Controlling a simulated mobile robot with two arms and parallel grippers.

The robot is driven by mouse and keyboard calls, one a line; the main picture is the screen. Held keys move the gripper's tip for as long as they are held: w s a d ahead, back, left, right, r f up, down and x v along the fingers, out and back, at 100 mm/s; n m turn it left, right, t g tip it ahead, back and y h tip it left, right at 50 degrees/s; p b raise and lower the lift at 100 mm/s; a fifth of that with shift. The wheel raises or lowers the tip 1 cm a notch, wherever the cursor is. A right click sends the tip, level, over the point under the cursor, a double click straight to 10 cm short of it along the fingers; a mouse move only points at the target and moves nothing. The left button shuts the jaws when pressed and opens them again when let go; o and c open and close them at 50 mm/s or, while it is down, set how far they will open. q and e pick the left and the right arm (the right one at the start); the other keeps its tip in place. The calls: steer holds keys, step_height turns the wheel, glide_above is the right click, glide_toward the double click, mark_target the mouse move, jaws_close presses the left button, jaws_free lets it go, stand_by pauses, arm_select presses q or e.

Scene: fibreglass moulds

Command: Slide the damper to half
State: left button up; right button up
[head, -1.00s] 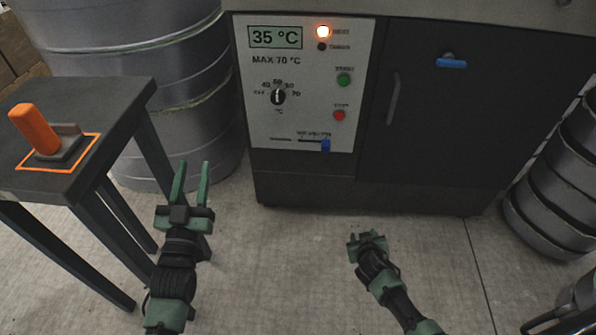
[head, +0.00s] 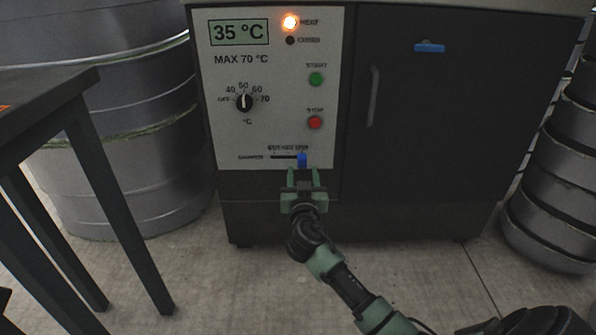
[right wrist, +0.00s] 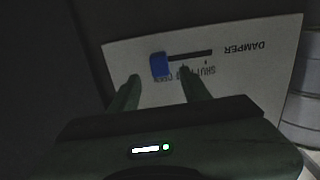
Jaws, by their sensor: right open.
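The damper is a horizontal slot with a blue slider knob (head: 302,160) low on the white control panel (head: 225,140). The knob is at the right end of the slot in the head view. The right wrist view shows the panel upside down, with the blue knob (right wrist: 159,64) at the slot's left end, by the word OPEN. My right gripper (head: 303,175) is open, its two fingers pointing at the panel just below the knob. In the right wrist view the fingertips (right wrist: 159,78) lie on either side of the knob's line; I cannot tell whether they touch it. My left gripper is out of view.
The panel also has a temperature dial (head: 244,102), a green START button (head: 316,79) and a red STOP button (head: 315,122). A dark door (head: 450,110) is on the right. A dark table (head: 40,95) stands left, by a metal drum (head: 150,100).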

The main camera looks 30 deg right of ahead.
mark_target(301, 164)
steer(key=b+x, duration=0.1)
steer(key=x, duration=0.4)
jaws_close()
steer(key=shift+w+a+f+b, duration=0.1)
steer(key=shift+a+f+b, duration=0.05)
steer(key=shift+b, duration=0.15)
stand_by(1.1)
